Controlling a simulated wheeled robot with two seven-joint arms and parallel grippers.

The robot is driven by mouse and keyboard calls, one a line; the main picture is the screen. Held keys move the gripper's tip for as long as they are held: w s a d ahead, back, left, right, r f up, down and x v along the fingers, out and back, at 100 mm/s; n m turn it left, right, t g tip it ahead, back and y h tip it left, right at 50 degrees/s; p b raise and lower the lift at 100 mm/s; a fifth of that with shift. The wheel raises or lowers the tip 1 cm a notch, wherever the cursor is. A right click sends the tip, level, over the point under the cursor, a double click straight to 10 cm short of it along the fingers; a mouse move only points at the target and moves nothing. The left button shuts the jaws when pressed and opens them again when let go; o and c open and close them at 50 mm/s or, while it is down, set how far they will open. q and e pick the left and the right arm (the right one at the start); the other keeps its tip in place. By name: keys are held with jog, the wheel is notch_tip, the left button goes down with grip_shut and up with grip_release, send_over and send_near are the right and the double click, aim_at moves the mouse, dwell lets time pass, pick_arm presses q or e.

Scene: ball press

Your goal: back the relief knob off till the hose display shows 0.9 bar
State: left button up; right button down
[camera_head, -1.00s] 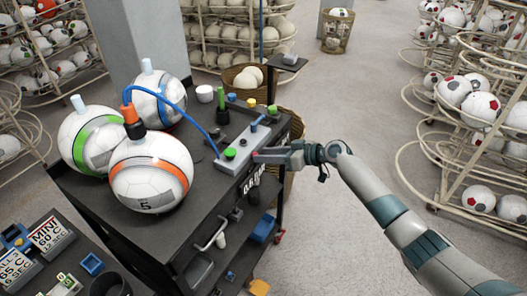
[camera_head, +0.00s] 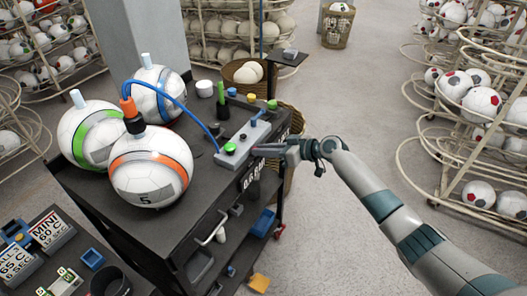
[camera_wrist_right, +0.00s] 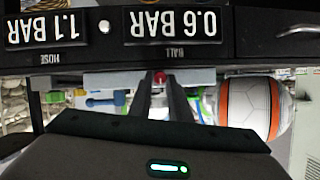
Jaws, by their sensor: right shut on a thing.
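My right gripper (camera_head: 257,151) reaches in from the right to the side of the grey press unit (camera_head: 236,150) on the black cart. In the right wrist view, which is upside down, its two fingers (camera_wrist_right: 161,88) are shut on a small red knob (camera_wrist_right: 159,77), the relief knob by its place. The fingers hide the knob in the head view. The hose display (camera_wrist_right: 47,28) reads 1.1 BAR; the ball display (camera_wrist_right: 176,24) reads 0.6 BAR. A blue hose (camera_head: 200,120) runs from the unit to the orange-striped ball (camera_head: 152,190). My left gripper is not in view.
A green-striped ball (camera_head: 75,128) and a blue-striped ball (camera_head: 157,82) stand beside the orange-striped one. A green button (camera_head: 230,148) and a green-topped post (camera_head: 221,96) are close to my gripper. The floor (camera_head: 340,230) right of the cart is clear.

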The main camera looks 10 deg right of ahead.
jog(key=n+b, duration=0.1)
jog(key=b, duration=0.1)
jog(key=n+t+h+b, duration=0.1)
jog(key=b, duration=0.1)
jog(key=shift+s+a+n+t, duration=0.1)
jog(key=shift+s+n+t, duration=0.1)
jog(key=shift+n+t, duration=0.1)
jog(key=c, duration=1.6)
grip_release()
jog(key=shift+c, duration=0.2)
jog(key=shift+s, duration=0.1)
jog(key=b+v, duration=0.6)
jog(key=v, duration=1.1)
jog(key=shift+r, duration=0.2)
